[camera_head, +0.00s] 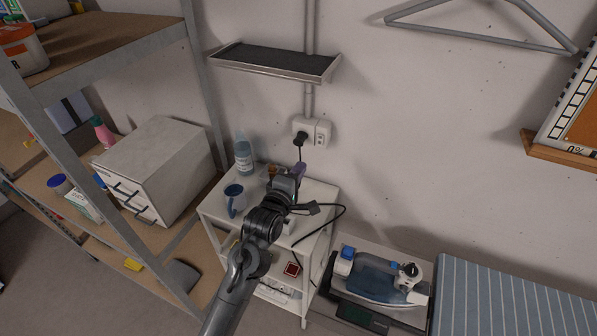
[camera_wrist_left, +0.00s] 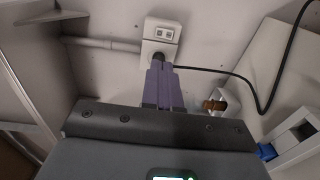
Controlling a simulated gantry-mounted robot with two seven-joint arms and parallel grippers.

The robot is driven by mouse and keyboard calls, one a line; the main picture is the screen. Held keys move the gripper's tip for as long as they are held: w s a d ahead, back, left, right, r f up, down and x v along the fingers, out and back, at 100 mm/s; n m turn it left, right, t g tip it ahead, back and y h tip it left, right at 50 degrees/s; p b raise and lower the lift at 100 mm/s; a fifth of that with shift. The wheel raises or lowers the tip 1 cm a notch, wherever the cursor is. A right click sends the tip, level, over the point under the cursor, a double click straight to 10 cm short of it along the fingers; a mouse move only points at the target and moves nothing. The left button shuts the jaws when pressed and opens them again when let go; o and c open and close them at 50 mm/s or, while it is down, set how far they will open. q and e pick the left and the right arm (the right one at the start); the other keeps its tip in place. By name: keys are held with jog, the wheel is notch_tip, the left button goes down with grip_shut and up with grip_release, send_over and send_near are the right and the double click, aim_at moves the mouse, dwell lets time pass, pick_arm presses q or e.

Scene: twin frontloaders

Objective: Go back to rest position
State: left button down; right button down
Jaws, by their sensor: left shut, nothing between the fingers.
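My left gripper (camera_head: 299,169) is over the small white cabinet, with its arm coming up from the bottom of the head view. Its purple fingers (camera_wrist_left: 160,84) are together and empty in the left wrist view. They point at the wall socket (camera_wrist_left: 162,38), and the fingertips overlap the black plug (camera_wrist_left: 157,57) in that picture; I cannot tell whether they touch it. In the head view the plug (camera_head: 300,138) sits in the white socket (camera_head: 318,128), with a black cable hanging from it. My right gripper is not in view.
The white cabinet (camera_head: 322,191) carries a blue mug (camera_head: 235,199) and a bottle (camera_head: 243,158). A wall shelf (camera_head: 274,61) is above. A metal rack (camera_head: 199,75) stands left. A steam iron (camera_head: 374,277) and striped ironing board (camera_head: 505,303) are right.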

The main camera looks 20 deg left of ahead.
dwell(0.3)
pick_arm(q)
jog(key=s+f+m+g+p, duration=0.2)
jog(key=s+f+g+p, duration=0.3)
jog(key=s+f, duration=1.05)
jog(key=s+r+m+g+p, duration=0.1)
jog(key=s+m+g, duration=0.3)
jog(key=s+m, duration=0.4)
jog(key=s+r+m+g+p, duration=0.2)
jog(key=s+m+g, duration=0.2)
jog(key=s+m, duration=0.5)
jog(key=s, duration=0.8)
jog(key=shift+r+g, duration=0.35)
jog(key=shift+g, duration=0.05)
